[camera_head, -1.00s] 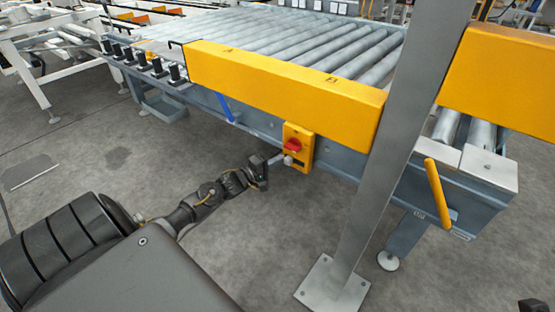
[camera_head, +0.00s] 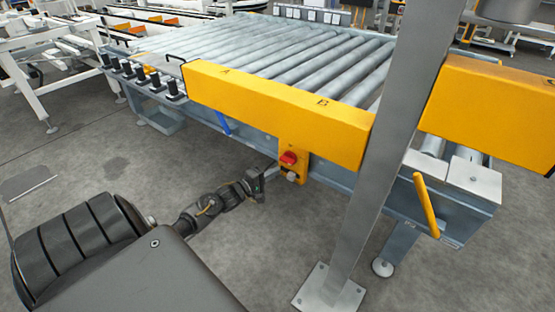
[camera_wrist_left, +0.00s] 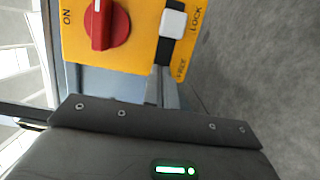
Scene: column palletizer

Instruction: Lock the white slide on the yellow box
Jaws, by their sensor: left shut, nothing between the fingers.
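The yellow box (camera_head: 302,165) hangs under the conveyor's front rail, with a red knob (camera_head: 288,158) on its face. The white slide (camera_head: 292,176) is below the knob. In the left wrist view, the white slide (camera_wrist_left: 172,20) sits beside the word LOCK, at one end of a dark slot. The yellow box (camera_wrist_left: 135,50) and red knob (camera_wrist_left: 106,25) show there too. My left gripper (camera_head: 274,168) is shut and empty, just left of the box. Its narrow fingers (camera_wrist_left: 165,88) point at the slot end away from the slide; contact is unclear. My right gripper is out of view.
A roller conveyor with a long yellow guard (camera_head: 275,110) is above the box. A grey upright post (camera_head: 385,170) stands to the right, on a floor plate. A slanted yellow handle (camera_head: 427,206) is beyond it. The floor below the box is clear.

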